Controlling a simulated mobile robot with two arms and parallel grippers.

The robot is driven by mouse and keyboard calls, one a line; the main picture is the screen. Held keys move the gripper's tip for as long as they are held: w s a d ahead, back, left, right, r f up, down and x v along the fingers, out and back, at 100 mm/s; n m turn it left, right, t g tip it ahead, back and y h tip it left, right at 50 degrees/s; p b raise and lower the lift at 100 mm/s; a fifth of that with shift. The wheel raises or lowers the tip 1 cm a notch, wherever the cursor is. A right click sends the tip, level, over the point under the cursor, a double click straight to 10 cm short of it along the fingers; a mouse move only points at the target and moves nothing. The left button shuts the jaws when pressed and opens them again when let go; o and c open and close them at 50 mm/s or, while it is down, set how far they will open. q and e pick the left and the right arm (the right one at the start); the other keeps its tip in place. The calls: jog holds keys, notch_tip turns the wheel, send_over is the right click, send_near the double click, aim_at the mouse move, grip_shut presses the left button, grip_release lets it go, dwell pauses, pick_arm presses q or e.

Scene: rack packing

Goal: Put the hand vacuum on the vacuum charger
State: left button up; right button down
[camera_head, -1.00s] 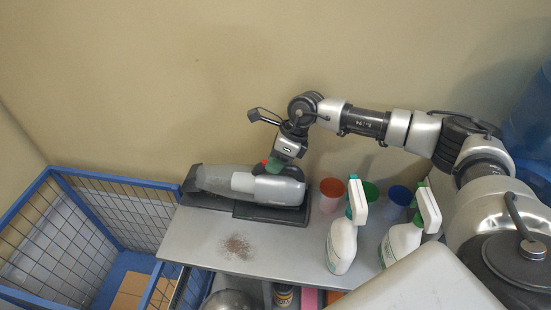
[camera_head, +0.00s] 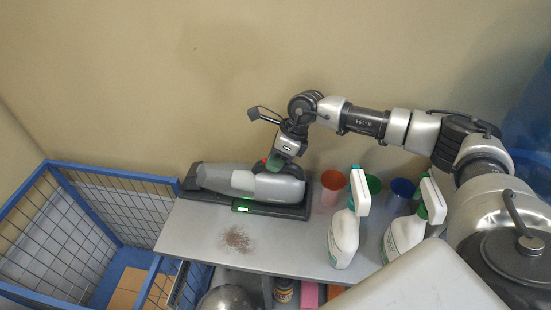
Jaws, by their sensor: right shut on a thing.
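The grey hand vacuum (camera_head: 242,182) lies on its side along the dark vacuum charger (camera_head: 262,209) near the back of the table, against the wall. Its nozzle points left. A green light shows on the charger's front edge. My right gripper (camera_head: 277,163) comes down from above and is shut on the vacuum at its right-hand end; the fingertips are partly hidden there. My left gripper is not in view.
Red, green and blue cups (camera_head: 403,189) stand right of the charger. Two white spray bottles (camera_head: 343,238) stand in front of them. Brown crumbs (camera_head: 237,240) lie on the grey table (camera_head: 290,250). A blue wire cage (camera_head: 75,215) stands at left.

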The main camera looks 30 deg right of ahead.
jog(key=shift+w+f, duration=0.1)
jog(key=c, duration=0.8)
grip_release()
jog(key=shift+c, duration=0.2)
jog(key=shift+s+f, duration=0.15)
jog(key=shift+s, duration=0.05)
jog(key=b+v, duration=0.3)
jog(key=v, duration=0.8)
